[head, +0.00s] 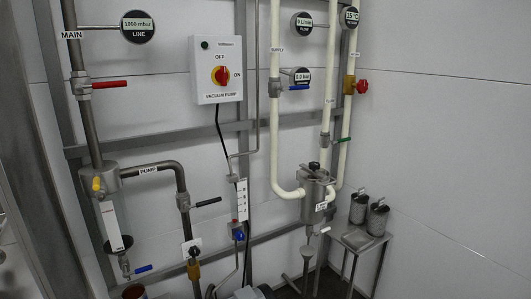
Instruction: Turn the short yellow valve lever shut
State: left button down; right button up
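The short yellow lever (98,184) sits on the front of a grey metal body (110,172) at the lower end of the MAIN pipe (87,120), at the left. It appears to point downward. It is small, so its exact angle is hard to tell. A clear or white cylinder (110,220) hangs just below it. Neither of my grippers shows in the head view.
A red lever (110,85) is higher on the MAIN pipe. Black (207,202) and blue (143,268) levers stick out nearby. A vacuum pump switch box (216,70) hangs on the wall. A small metal table (362,238) with canisters stands at right.

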aim_at(96, 180)
jog(key=i+j+u, duration=0.1)
jog(key=u, duration=0.75)
